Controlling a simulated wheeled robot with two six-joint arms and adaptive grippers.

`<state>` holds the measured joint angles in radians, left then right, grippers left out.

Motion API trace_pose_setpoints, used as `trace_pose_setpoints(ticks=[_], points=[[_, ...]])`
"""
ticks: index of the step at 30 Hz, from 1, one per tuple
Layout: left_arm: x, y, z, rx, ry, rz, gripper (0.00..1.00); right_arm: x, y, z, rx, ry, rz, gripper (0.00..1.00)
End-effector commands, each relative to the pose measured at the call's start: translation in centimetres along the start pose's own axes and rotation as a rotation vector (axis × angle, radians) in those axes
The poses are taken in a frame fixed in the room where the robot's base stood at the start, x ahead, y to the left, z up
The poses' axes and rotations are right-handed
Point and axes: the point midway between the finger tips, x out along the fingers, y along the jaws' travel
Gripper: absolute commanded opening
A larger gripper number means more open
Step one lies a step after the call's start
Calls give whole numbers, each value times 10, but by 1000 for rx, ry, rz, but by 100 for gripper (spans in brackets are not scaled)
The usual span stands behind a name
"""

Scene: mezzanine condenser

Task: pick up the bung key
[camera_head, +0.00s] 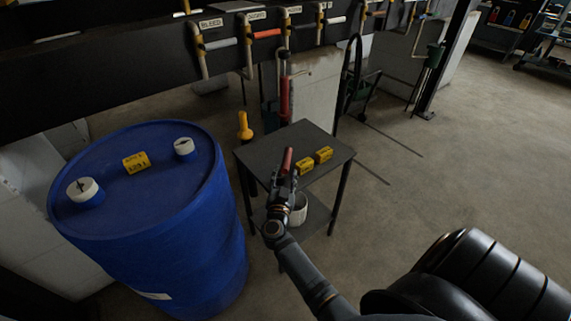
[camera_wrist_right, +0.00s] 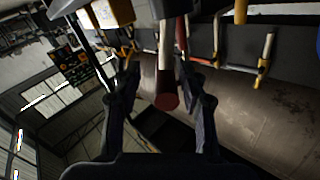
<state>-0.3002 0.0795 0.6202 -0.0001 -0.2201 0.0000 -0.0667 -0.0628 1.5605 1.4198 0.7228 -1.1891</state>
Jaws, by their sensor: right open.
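The bung key (camera_head: 287,160) appears to be the red-handled tool at the small dark table in the head view. In the right wrist view a red round end (camera_wrist_right: 167,101) with a pale shaft above it shows between the fingers. My right gripper (camera_head: 284,180) is open at the near edge of the table, with a finger on each side of the red handle. I cannot tell whether either finger touches it. My left gripper is not in view.
The small table (camera_head: 263,151) also bears two yellow blocks (camera_head: 305,165) (camera_head: 323,154); a white bucket (camera_head: 298,209) sits on its lower shelf. A blue drum (camera_head: 140,213) with white caps stands left. Labelled pipes (camera_head: 265,33) run behind. The floor (camera_head: 440,150) right is mostly clear.

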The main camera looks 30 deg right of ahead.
Motion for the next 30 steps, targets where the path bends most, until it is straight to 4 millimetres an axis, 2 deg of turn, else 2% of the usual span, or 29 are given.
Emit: trace_pose_setpoints(ticks=[2,10,18,20,27,30], points=[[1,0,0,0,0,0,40,5,-2,0,0,1,-1,42],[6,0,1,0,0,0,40,47,-8,0,-2,1,-1,42],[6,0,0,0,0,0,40,52,-8,0,0,-1,-1,42],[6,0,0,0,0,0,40,51,-8,0,0,-1,-1,35],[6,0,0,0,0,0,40,51,-8,0,0,-1,-1,3],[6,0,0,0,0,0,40,51,-8,0,0,0,-1,0]])
